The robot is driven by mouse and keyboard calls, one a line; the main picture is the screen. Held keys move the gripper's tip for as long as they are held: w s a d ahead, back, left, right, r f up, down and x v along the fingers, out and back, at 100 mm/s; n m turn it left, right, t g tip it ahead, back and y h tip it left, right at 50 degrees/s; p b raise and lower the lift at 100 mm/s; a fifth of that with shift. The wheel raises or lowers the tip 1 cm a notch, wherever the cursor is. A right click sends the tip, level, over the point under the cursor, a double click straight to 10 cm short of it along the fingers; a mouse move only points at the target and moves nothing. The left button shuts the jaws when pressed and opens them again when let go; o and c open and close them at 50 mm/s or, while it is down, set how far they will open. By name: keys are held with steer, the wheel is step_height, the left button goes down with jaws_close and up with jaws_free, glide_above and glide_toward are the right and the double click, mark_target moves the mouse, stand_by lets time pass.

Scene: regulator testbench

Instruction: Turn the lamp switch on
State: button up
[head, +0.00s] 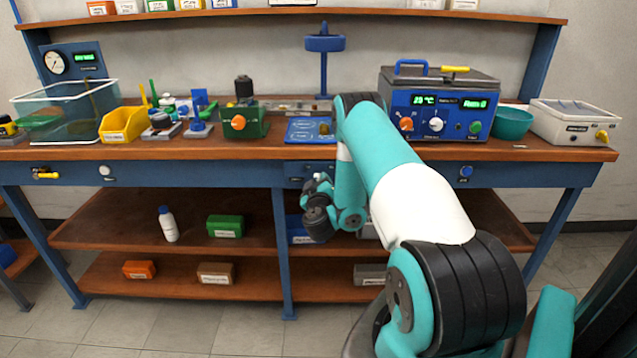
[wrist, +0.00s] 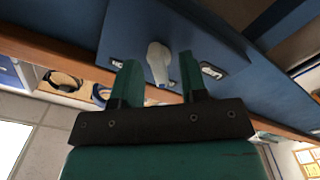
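A pale grey switch lever (wrist: 158,60) stands out from a dark blue panel (wrist: 120,28) in the wrist view, with a small white label on each side. I cannot read the labels. My gripper (wrist: 157,74) is open, with its two green fingers on either side of the lever. Gaps show between the lever and both fingers, so it is not gripped. In the head view my gripper (head: 325,185) is small, at the front apron (head: 230,173) of the bench near its middle. My arm and wrist hide much of that spot, and whether the lever touches anything deeper is unclear.
A blue lamp-like stand (head: 324,45) rises at the back of the bench. A blue heated bath unit (head: 438,105) stands right of my arm. Shelves below hold a bottle (head: 168,225) and boxes.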

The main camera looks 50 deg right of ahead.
steer(key=shift+d, duration=0.1)
jaws_close()
steer(key=shift+m+p, duration=0.3)
steer(key=shift+p, duration=0.05)
steer(key=m+p, duration=0.2)
steer(key=m, duration=1.3)
steer(key=shift+m, duration=0.3)
stand_by(0.4)
